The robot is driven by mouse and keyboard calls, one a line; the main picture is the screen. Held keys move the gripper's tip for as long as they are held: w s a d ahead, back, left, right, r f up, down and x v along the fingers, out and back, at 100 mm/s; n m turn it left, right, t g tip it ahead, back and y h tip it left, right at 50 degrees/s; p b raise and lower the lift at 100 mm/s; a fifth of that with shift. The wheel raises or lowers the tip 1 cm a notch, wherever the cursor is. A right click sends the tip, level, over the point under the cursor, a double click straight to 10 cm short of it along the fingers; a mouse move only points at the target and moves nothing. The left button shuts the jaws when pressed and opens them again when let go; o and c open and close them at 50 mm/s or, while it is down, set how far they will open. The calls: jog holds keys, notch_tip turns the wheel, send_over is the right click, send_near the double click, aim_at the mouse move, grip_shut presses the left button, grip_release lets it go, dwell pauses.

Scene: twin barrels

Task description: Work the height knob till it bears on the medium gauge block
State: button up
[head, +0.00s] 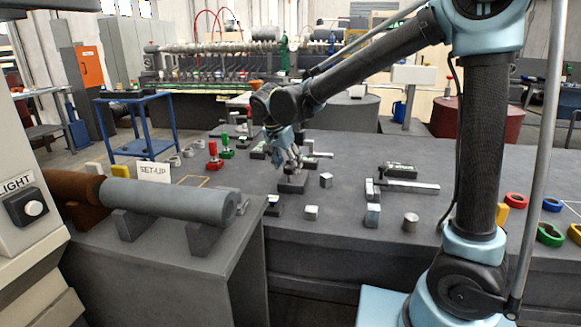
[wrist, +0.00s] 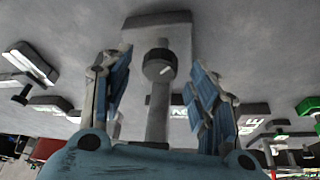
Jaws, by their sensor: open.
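My gripper (head: 291,158) is low over the dark bench, at a small dark stand (head: 292,184). In the wrist view my gripper (wrist: 160,68) is open, with one blue-grey finger on each side of a round dark knob (wrist: 159,65). The knob has a pale mark and sits on a grey post in front of a grey block-like base (wrist: 140,38). I see a gap between the knob and each finger. Several small metal blocks stand near the stand, among them one block to its right (head: 326,180) and one in front (head: 311,213). I cannot tell which is the medium gauge block.
A short metal cylinder (head: 410,222) and a flat device with a long bar (head: 405,186) lie to the right. Red (head: 214,157) and green (head: 226,150) upright pieces stand to the left. A large grey roller (head: 170,200) lies on the nearer bench. Bench space right of the stand is partly clear.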

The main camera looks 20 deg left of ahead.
jog(key=shift+w+d+f, duration=0.1)
jog(key=shift+w+f, duration=0.15)
jog(key=shift+f, duration=0.4)
jog(key=shift+c, duration=0.5)
jog(key=c, duration=1)
jog(key=shift+o, duration=0.2)
jog(key=shift+n, duration=0.3)
